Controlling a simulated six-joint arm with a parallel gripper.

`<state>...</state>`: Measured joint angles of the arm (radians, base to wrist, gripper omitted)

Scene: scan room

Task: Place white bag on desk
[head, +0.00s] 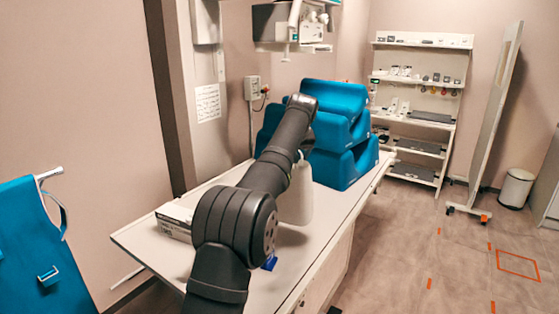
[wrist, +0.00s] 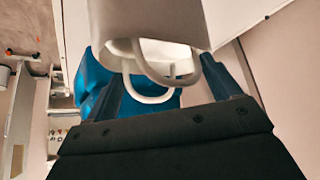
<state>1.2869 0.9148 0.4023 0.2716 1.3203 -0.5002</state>
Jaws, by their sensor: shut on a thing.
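The white bag (head: 298,200) hangs upright below the end of my arm, over the white desk (head: 318,228), partly hidden behind my arm in the head view. I cannot tell whether its base touches the desk. In the wrist view the bag (wrist: 150,18) fills the top middle, with its looped white handles (wrist: 150,98) between my fingers. My gripper (wrist: 168,85) is shut on the bag at its handles. In the head view my gripper is mostly hidden behind my arm.
Blue foam cushions (head: 338,110) are stacked on the desk's far end, close behind the bag. The desk's front right is bare. A shelf unit (head: 420,100) stands beyond.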

